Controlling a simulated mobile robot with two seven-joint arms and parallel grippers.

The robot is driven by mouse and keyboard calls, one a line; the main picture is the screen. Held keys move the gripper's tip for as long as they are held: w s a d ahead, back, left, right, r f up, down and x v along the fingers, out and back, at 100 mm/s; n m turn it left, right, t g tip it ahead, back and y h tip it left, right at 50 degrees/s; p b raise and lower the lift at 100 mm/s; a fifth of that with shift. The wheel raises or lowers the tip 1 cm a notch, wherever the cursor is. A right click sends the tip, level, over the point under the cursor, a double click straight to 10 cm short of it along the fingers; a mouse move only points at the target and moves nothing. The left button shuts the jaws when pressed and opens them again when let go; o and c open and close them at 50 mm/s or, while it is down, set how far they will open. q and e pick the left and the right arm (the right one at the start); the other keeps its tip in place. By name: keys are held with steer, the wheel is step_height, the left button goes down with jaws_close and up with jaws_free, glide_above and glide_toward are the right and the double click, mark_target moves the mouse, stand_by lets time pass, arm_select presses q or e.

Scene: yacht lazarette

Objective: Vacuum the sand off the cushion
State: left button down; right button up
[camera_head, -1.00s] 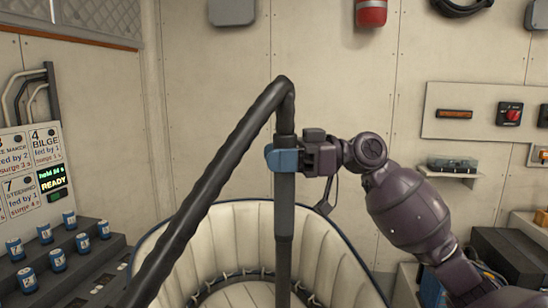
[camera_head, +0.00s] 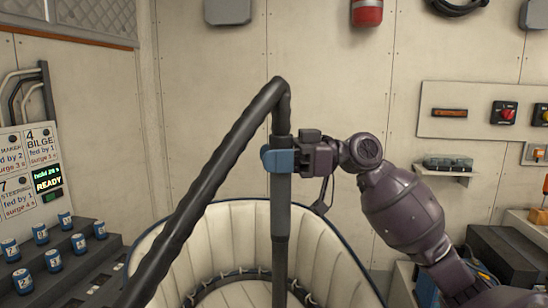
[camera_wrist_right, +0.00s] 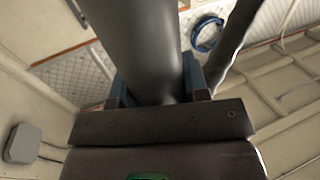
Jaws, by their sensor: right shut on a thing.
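My right gripper (camera_head: 279,160) is shut on the dark grey vacuum wand (camera_head: 280,215), its blue finger pads on either side of the tube. The wand stands nearly upright, and its lower end runs out of the frame. A black ribbed hose (camera_head: 215,170) bends from the wand's top down to the lower left. In the right wrist view the wand (camera_wrist_right: 145,45) fills the jaws. The cream cushion (camera_head: 235,297) is the seat at the bottom, inside a padded round backrest (camera_head: 330,245). Its front is cut off, and I cannot make out sand. My left gripper is not in view.
A grey stepped rack with several blue cylinders (camera_head: 80,244) and a labelled panel with a lit READY display (camera_head: 47,178) stand at left. A small shelf (camera_head: 445,170) and dark boxes (camera_head: 500,255) are at right. The wall behind the wand is mostly bare.

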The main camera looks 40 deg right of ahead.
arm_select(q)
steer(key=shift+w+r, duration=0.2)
arm_select(e)
steer(key=shift+a+r, duration=0.1)
steer(key=shift+a, duration=0.1)
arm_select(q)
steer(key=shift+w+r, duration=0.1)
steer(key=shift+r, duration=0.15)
arm_select(e)
steer(key=shift+w+a, duration=0.2)
steer(key=shift+a, duration=0.45)
arm_select(q)
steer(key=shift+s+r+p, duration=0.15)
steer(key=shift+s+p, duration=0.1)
steer(key=shift+p, duration=0.2)
arm_select(e)
steer(key=shift+w+a, duration=0.2)
steer(key=shift+a, duration=0.55)
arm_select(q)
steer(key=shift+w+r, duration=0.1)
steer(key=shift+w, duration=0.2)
arm_select(e)
steer(key=shift+s, duration=0.1)
